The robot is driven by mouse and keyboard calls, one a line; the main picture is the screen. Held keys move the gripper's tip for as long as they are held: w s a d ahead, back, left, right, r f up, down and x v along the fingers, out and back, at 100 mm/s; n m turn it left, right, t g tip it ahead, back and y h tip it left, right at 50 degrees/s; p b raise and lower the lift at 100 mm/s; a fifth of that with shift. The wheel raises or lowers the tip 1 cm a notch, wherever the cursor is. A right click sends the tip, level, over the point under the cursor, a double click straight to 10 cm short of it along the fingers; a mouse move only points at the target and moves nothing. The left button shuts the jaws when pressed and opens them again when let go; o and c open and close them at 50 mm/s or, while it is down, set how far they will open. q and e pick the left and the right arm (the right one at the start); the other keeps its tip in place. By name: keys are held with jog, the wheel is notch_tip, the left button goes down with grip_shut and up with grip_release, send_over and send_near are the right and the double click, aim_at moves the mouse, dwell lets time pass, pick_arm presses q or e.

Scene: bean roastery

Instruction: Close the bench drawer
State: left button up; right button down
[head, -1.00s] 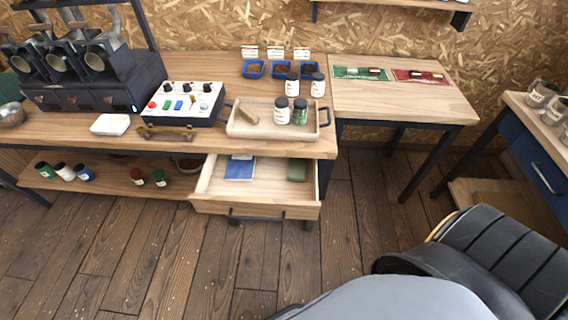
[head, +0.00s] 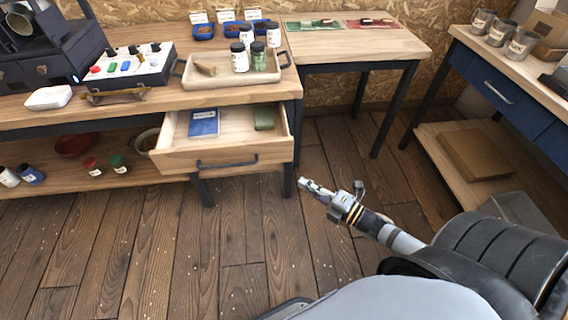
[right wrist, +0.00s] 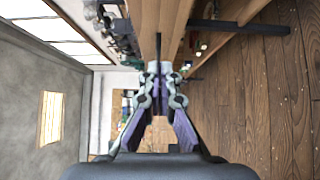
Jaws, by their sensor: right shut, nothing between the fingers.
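The bench drawer (head: 224,158) stands pulled out below the wooden bench top in the head view. It has a light wood front with a dark bar handle (head: 227,163). A blue book (head: 204,123) and a green item (head: 265,117) lie inside it. My right gripper (head: 304,183) is shut and empty, to the right of the drawer front and apart from it, over the floor. The right wrist view shows its closed fingers (right wrist: 160,70) up close. My left gripper is not in view.
A tray (head: 187,70) with jars stands on the bench above the drawer. A dark bench leg (head: 289,176) stands just right of the drawer. A side table (head: 357,50) and a blue-drawered bench (head: 497,92) are to the right. The floor (head: 190,250) in front is clear.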

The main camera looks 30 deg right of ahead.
jog(key=b+x, duration=0.1)
jog(key=x, duration=0.2)
jog(key=d+b+x, duration=0.1)
jog(key=x, duration=0.3)
jog(key=w+d+b+x, duration=0.1)
jog(key=x, duration=0.3)
jog(key=shift+b, duration=0.35)
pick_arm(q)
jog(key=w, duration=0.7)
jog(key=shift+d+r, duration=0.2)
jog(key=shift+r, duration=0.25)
pick_arm(e)
jog(key=shift+w+d, duration=0.15)
jog(key=shift+w, duration=0.3)
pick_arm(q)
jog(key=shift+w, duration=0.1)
